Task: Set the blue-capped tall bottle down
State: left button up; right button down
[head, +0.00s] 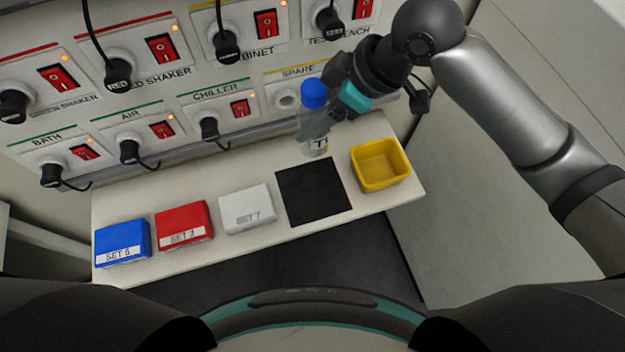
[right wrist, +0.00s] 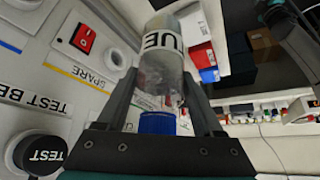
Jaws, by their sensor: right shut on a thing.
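The tall clear bottle with a blue cap (head: 314,93) is upright or nearly so at the back of the white shelf, just behind the black square mat (head: 313,192). My right gripper (head: 314,124) reaches in from the right and is shut on its body below the cap. In the right wrist view the bottle (right wrist: 163,75) sits between the two fingers (right wrist: 160,100), with its blue cap (right wrist: 157,123) close to the palm and a label on the far end. I cannot tell whether its base touches the shelf. My left gripper is not in view.
A yellow tray (head: 381,183) stands right of the mat. White (head: 247,214), red (head: 183,224) and blue (head: 122,243) boxes stand in a row to its left. A wall panel with switches and plugged cables (head: 210,128) rises close behind the bottle. The mat is bare.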

jog(key=shift+a+f, duration=0.15)
jog(key=shift+f, duration=0.1)
jog(key=shift+f+b, duration=1.85)
jog(key=shift+f, duration=7.85)
jog(key=shift+c, duration=0.2)
grip_release()
jog(key=shift+f, duration=0.15)
jog(key=shift+r, duration=0.25)
jog(key=p+v, duration=0.2)
jog(key=v, duration=1)
